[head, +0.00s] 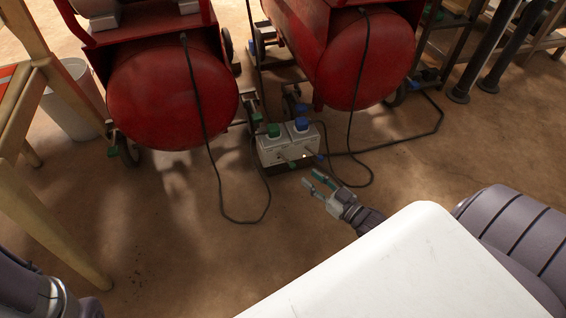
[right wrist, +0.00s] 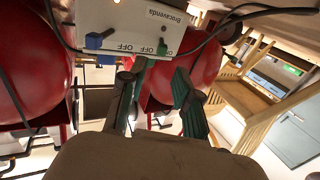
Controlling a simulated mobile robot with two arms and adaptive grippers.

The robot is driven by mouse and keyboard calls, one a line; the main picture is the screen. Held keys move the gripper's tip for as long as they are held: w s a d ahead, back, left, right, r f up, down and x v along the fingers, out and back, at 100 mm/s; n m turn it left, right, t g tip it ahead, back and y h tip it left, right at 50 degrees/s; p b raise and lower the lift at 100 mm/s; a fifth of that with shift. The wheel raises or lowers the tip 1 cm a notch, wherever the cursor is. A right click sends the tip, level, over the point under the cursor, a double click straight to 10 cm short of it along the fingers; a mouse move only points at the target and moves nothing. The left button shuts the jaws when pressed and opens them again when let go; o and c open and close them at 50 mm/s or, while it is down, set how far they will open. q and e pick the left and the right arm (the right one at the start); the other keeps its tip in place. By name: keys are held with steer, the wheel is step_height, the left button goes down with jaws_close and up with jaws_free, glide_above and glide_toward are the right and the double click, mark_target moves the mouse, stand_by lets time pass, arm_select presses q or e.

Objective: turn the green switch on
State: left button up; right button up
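A white switch box (head: 287,150) stands on the floor in front of the red tanks, with a green cap (head: 273,130) and a blue cap (head: 302,124) on top. In the right wrist view the box (right wrist: 125,20) appears upside down, with a small green switch (right wrist: 161,47) and a blue switch (right wrist: 97,40), and "OFF" printed near each. My right gripper (head: 314,182) is in front of the box. Its fingers (right wrist: 163,70) are apart and empty, with the green switch just beyond the tips; contact cannot be told. My left arm shows at the lower left, its gripper out of view.
Two red tanks (head: 172,95) (head: 368,60) stand behind the box. Black cables (head: 222,208) loop on the floor around it. A wooden table (head: 40,215) and a white bin (head: 72,100) are at left.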

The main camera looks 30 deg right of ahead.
mark_target(290, 163)
steer(key=b+x, duration=0.5)
steer(key=x, duration=0.4)
steer(key=shift+w+a+f, duration=0.15)
steer(key=shift+w, duration=0.25)
steer(key=shift+w+a+b, duration=0.1)
steer(key=shift+w+b, duration=0.25)
steer(key=shift+w, duration=0.1)
jaws_close()
